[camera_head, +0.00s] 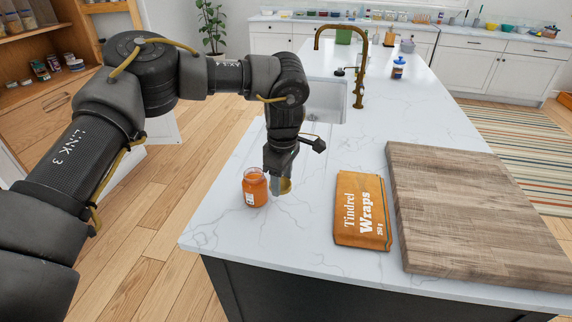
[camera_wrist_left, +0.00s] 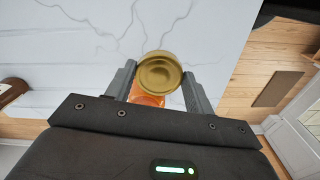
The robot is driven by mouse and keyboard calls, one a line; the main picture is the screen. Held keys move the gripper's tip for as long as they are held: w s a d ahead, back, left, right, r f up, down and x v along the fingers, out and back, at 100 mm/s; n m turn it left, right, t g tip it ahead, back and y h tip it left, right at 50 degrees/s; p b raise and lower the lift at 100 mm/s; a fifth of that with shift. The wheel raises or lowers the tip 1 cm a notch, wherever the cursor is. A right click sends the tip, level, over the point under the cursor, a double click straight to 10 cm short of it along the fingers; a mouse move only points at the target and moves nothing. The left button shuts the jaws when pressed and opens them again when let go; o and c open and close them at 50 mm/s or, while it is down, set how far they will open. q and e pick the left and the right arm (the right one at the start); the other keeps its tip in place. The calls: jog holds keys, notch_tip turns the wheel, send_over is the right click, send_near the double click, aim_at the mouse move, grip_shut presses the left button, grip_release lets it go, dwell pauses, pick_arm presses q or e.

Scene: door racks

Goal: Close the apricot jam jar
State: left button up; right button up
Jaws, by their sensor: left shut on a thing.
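The apricot jam jar (camera_head: 255,189) is a small glass jar with orange contents and a pale label. It stands upright near the left edge of the white marble counter, and no lid shows on its top. My left gripper (camera_head: 281,186) points down just right of the jar. It is shut on a round gold lid (camera_head: 286,186), which is partly hidden by the fingers in the head view. In the left wrist view the lid (camera_wrist_left: 159,72) sits between the fingertips, with part of the orange jar (camera_wrist_left: 147,98) showing next to it. My right gripper is not in view.
An orange Tindrel Wraps packet (camera_head: 361,211) lies right of the gripper. A thick wooden board (camera_head: 470,215) lies beyond it. A sink (camera_head: 326,101) and brass faucet (camera_head: 358,75) are farther back. The marble counter (camera_head: 290,240) is clear in front of the jar.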

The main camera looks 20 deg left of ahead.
pick_arm(q)
jog(key=s+m, duration=0.2)
jog(key=m, duration=0.1)
jog(key=s+a+f+m, duration=0.1)
jog(key=s+m, duration=0.2)
jog(key=s+f+m, duration=0.1)
jog(key=s+m, duration=0.2)
jog(key=shift+s+a+f+m, duration=0.2)
jog(key=shift+a+m, duration=0.1)
jog(key=shift+a, duration=0.1)
jog(key=s+a+m, duration=0.4)
jog(key=s+m, duration=0.2)
jog(key=s, duration=0.5)
jog(key=shift+s+a+f+m, duration=0.2)
jog(key=shift+a+f+m, duration=0.1)
jog(key=shift+f, duration=0.15)
